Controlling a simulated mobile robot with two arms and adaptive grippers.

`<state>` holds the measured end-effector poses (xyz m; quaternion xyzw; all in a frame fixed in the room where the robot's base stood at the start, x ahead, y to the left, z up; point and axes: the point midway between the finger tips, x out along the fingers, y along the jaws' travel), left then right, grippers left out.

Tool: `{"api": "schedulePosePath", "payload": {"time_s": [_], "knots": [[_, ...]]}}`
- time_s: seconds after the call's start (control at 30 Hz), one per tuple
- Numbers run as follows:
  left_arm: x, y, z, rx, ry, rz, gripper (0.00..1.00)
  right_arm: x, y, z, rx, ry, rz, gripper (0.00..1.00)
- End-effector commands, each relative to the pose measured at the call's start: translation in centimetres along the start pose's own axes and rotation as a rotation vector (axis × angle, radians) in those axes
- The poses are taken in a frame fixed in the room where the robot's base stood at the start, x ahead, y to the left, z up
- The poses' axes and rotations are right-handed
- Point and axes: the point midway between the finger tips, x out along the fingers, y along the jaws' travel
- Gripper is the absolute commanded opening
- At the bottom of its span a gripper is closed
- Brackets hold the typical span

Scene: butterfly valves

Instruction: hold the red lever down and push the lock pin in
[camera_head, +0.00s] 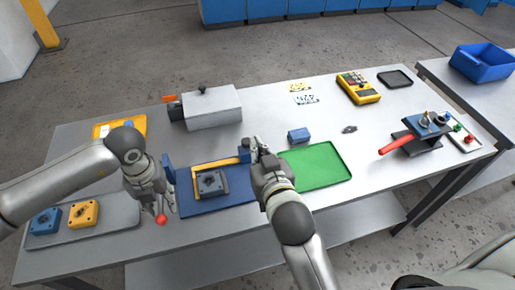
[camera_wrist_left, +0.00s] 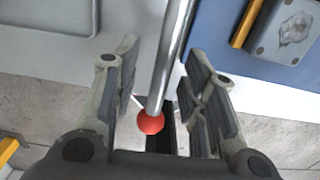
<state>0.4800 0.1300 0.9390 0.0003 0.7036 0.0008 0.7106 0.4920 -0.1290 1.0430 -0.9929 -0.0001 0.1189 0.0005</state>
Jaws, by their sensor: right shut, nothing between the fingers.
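A metal lever rod (camera_wrist_left: 172,50) with a red ball knob (camera_wrist_left: 150,122) runs between the fingers of my left gripper (camera_wrist_left: 158,95) in the left wrist view. Those fingers are open, with space on both sides of the rod. In the head view the red ball (camera_head: 161,221) shows just below my left gripper (camera_head: 160,204), at the table's front edge. My right gripper (camera_head: 256,143) is shut and empty, beside the right end of a yellow bar (camera_head: 222,162) on the blue plate (camera_head: 225,199). I cannot make out the lock pin; my right gripper hides part of that spot.
A grey valve body (camera_head: 210,183) sits on the blue plate. A green tray (camera_head: 325,165) lies right of my right gripper, with a small blue block (camera_head: 299,135) behind it. A red-handled valve (camera_head: 396,146) stands farther right. A grey box (camera_head: 212,108) stands behind.

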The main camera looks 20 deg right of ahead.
Motion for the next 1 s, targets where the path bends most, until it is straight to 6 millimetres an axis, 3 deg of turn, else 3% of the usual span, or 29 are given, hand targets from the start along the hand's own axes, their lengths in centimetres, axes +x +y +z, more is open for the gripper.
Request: {"api": "schedulePosePath", "payload": {"time_s": [1.0], "knots": [[-7.0, 0.0, 0.0, 0.0, 0.001, -0.001, 0.39, -0.8, 0.0, -3.3, 0.0, 0.0, 0.0, 0.0]]}}
